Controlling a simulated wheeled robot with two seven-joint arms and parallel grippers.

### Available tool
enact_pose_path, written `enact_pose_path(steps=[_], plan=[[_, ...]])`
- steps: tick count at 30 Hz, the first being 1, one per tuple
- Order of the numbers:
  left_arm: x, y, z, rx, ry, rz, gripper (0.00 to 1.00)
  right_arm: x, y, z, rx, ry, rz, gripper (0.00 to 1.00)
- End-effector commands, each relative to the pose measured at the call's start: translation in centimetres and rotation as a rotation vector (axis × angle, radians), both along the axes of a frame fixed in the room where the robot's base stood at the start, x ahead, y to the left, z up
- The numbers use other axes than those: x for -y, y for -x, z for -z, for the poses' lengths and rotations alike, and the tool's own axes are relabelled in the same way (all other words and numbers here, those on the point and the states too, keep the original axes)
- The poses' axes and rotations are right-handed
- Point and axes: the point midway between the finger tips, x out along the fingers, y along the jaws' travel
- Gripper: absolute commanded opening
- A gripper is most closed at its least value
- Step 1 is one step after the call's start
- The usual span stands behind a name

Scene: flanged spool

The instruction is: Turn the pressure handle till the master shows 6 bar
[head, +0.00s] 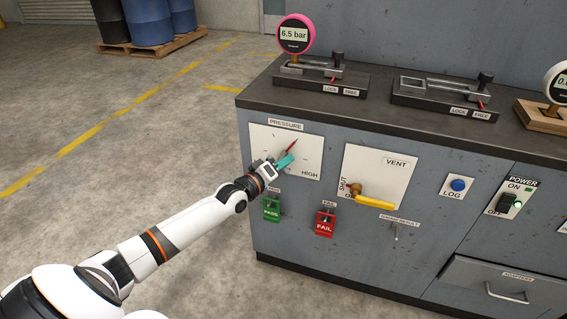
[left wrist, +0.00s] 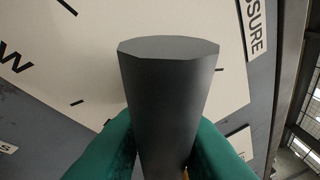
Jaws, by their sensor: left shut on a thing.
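The master gauge (head: 294,35), with a pink rim, stands at the back left of the bench and reads 6.5 bar. The white PRESSURE plate (head: 258,137) is on the front panel below it, with tick marks and HIGH at its lower right. A red pointer (head: 291,145) shows on the plate, pointing up and to the right. My left gripper (head: 284,162), with teal fingers, is at this plate. In the left wrist view its fingers are shut on the dark grey pressure handle (left wrist: 168,90). In the head view the gripper hides most of the handle. My right gripper is out of view.
The VENT plate (head: 389,165) with a yellow lever (head: 375,203) is to the right. Green PASS (head: 271,208) and red FAIL (head: 325,222) switches sit below. A second gauge (head: 561,84) is cut off at the right edge.

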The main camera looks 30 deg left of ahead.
Motion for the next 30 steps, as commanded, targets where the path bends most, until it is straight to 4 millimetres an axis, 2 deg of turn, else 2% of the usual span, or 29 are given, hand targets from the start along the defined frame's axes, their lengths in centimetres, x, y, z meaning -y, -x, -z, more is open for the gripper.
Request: enact_pose_path(steps=[3,4,7,15,19,23,30], plan=[[0.0,0.0,0.0,0.002,-0.001,0.0,0.0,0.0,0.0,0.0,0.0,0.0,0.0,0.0],[0.0,0.0,0.0,0.002,-0.001,0.0,0.26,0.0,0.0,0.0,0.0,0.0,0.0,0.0],[0.0,0.0,0.0,0.002,0.0,0.001,0.42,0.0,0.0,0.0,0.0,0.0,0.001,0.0],[0.0,0.0,0.0,0.001,0.001,0.001,0.42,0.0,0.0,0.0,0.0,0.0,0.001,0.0],[-0.1,0.7,0.0,-0.001,0.002,-0.001,0.42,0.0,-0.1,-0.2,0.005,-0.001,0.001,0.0],[-0.4,2.4,-0.1,-0.003,0.002,0.0,0.42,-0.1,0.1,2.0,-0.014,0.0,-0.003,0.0],[-1.1,6.9,-0.2,-0.004,0.0,0.001,0.42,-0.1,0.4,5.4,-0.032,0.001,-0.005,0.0]])
